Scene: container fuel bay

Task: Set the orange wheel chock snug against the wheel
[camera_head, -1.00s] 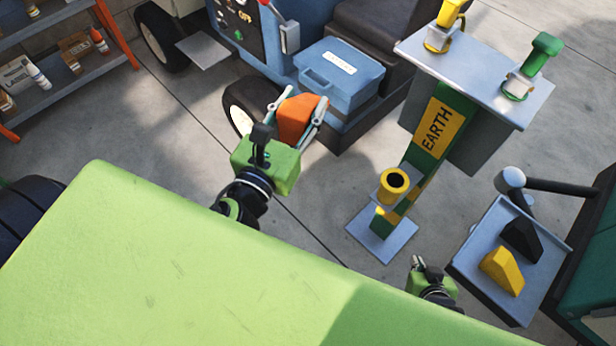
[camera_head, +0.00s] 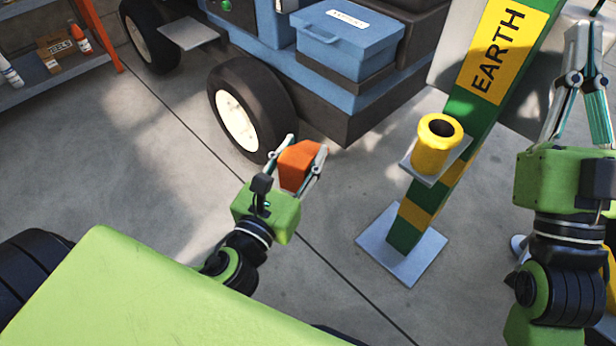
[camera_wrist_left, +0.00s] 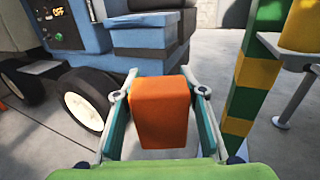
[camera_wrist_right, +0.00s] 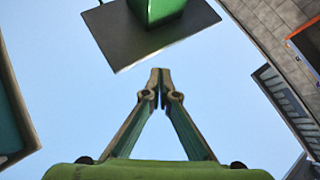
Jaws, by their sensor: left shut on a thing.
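The orange wheel chock (camera_head: 297,166) is clamped between the fingers of my left gripper (camera_head: 304,152), held in front of the vehicle's near wheel. The chock also fills the middle of the left wrist view (camera_wrist_left: 163,112). The near wheel (camera_head: 243,118), black with a cream hub, stands just beyond and to the left of the chock in the head view. The wheel shows left of the chock in the left wrist view (camera_wrist_left: 86,100). A gap shows there; exact distance and chock height are unclear. My right gripper (camera_head: 590,45) is empty, raised at the right, its fingertips together (camera_wrist_right: 160,80).
A blue case (camera_head: 347,42) sits on the blue vehicle above the wheel. The green-yellow EARTH post, with its base plate (camera_head: 403,244) and yellow cup (camera_head: 437,145), stands right of the chock. A shelf (camera_head: 70,75) is far left. Grey floor lies open between.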

